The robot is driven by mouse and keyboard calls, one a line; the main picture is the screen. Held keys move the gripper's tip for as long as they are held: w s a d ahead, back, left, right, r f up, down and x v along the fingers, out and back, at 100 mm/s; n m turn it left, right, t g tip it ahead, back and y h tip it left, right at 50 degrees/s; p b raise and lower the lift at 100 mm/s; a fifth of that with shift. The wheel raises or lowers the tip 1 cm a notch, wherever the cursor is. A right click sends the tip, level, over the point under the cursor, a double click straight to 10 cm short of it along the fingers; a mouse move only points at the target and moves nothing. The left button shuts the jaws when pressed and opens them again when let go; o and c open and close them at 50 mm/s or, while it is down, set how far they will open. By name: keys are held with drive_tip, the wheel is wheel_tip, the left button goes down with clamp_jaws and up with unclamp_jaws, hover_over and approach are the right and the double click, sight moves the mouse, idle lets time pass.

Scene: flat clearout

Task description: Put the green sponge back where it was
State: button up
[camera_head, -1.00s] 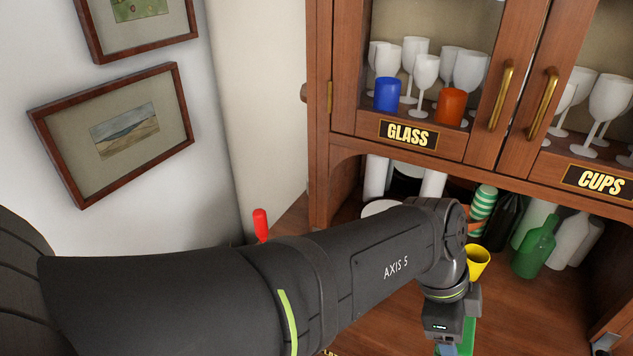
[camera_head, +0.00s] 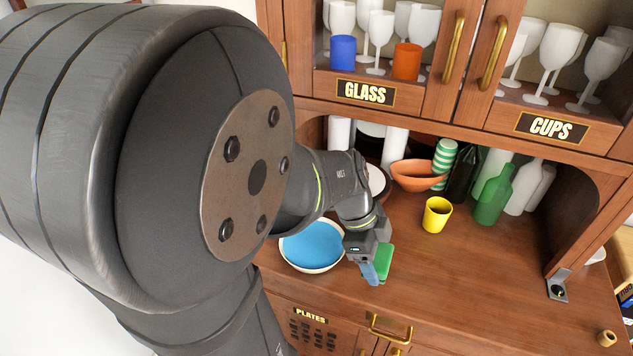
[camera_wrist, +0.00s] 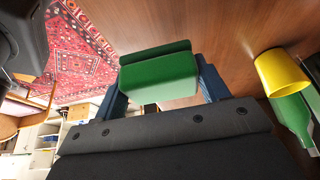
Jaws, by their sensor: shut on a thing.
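The green sponge (camera_head: 384,263) is held in my gripper (camera_head: 372,272) over the wooden counter, right of a bowl with a blue inside. In the wrist view the sponge (camera_wrist: 160,75) sits between the two blue fingers of my gripper (camera_wrist: 160,88), which are shut on it. Whether the sponge touches the counter, I cannot tell. My arm hides part of the counter's left side and back.
A blue-lined bowl (camera_head: 312,246) stands close left of my gripper. A yellow cup (camera_head: 436,215), an orange bowl (camera_head: 418,176) and a green bottle (camera_head: 493,197) stand to the right and behind. The counter's front right (camera_head: 470,285) is clear.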

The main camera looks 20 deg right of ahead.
drive_tip(key=shift+f, duration=1.95)
drive_tip(key=shift+f, duration=0.1)
drive_tip(key=o, duration=1)
drive_tip(key=v, duration=1.2)
